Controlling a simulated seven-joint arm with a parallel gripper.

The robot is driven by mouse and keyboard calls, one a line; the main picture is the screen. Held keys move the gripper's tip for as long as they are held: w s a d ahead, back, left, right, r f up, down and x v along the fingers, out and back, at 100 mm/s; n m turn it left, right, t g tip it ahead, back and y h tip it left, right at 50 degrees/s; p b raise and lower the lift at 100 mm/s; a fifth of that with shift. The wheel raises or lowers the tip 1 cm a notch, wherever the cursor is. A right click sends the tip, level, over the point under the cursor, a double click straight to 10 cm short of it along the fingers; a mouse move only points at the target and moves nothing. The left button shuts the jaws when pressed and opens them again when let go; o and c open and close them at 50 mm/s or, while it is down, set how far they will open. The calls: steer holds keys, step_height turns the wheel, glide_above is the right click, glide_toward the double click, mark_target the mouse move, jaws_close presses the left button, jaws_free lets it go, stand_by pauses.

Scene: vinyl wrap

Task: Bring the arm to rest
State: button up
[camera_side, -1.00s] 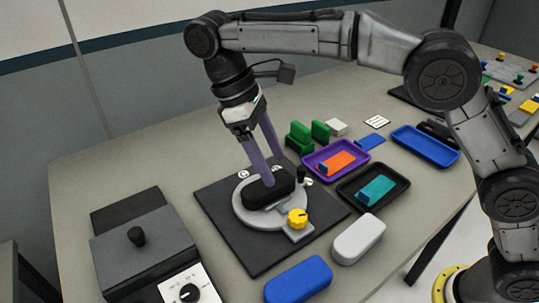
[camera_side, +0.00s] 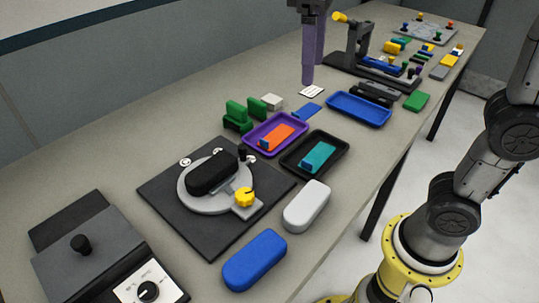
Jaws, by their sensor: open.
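My gripper (camera_side: 311,75) shows at the top of the side view, with its purple fingers pointing down over the back part of the table. It is open and holds nothing that I can see. One finger hides part of the other, and the upper arm is cut off by the frame. A black rounded block (camera_side: 211,172) rests on the round grey plate (camera_side: 188,200) of the dark fixture (camera_side: 170,222), well to the left and in front of my gripper. A white card (camera_side: 312,91) lies below the fingertips.
Purple (camera_side: 262,150), black (camera_side: 292,166) and blue (camera_side: 358,108) trays stand mid-table. White (camera_side: 306,206) and blue (camera_side: 254,259) blocks lie near the front edge. A black stand with a yellow-ended lever (camera_side: 357,38) rises right of my gripper. A grey box (camera_side: 92,255) sits front left.

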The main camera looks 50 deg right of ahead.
steer(key=s+d+f+m+t, duration=0.4)
steer(key=s+d+f+t, duration=0.1)
steer(key=s+f, duration=0.7)
steer(key=shift+s+d+f+t+y, duration=0.15)
steer(key=shift+d+f+t+y, duration=0.15)
steer(key=shift+d+f, duration=0.3)
